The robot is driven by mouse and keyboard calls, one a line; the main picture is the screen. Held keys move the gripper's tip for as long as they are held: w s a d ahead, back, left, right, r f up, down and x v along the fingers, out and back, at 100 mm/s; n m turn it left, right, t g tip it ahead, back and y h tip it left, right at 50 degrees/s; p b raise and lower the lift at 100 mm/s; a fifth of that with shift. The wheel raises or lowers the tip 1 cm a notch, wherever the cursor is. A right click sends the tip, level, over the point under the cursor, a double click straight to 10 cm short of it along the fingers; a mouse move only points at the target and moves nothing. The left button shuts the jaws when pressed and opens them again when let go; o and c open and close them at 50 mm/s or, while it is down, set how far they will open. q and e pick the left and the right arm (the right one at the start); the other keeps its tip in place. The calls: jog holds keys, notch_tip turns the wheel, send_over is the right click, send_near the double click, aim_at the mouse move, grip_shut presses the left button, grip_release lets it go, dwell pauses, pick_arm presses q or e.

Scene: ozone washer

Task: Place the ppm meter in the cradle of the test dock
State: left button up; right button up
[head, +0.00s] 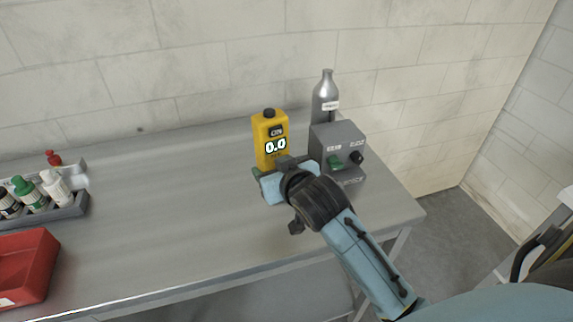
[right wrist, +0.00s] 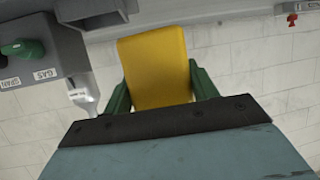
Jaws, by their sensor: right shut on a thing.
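The yellow ppm meter (head: 269,135), with a black top knob and a display reading 0.0, stands upright in the head view. My right gripper (head: 275,169) is shut on its lower part. In the right wrist view the meter (right wrist: 155,68) sits between the green fingers (right wrist: 158,92). The grey test dock (head: 343,146), with a green switch and a black knob, is just right of the meter; it also shows in the right wrist view (right wrist: 30,70). I cannot make out its cradle clearly, nor whether the meter touches anything below. My left gripper is out of view.
A silver gas bottle (head: 325,97) stands at the dock's back. At the left are a grey rack (head: 66,211) of several small bottles and a red bin (head: 28,262). The middle of the grey bench (head: 170,220) is clear. A block wall runs behind.

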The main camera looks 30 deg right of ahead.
aim_at(280, 151)
jog(key=w+d+r+m+h+p, duration=0.2)
jog(key=w+d+r+p, duration=0.1)
jog(key=w+d, duration=0.5)
jog(key=f, duration=0.2)
jog(key=d+f, duration=0.1)
jog(key=f, duration=0.1)
jog(key=f+b, duration=0.1)
jog(key=f, duration=0.1)
jog(key=shift+s+d+f, duration=0.3)
jog(key=shift+d, duration=0.1)
jog(key=shift+f, duration=0.35)
notch_tip(280, 151, down, 2)
jog(key=shift+f+b, duration=0.2)
jog(key=shift+b, duration=0.1)
jog(key=shift+f, duration=0.35)
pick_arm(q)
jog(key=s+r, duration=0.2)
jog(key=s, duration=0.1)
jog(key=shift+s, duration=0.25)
pick_arm(e)
jog(key=shift+f, duration=0.1)
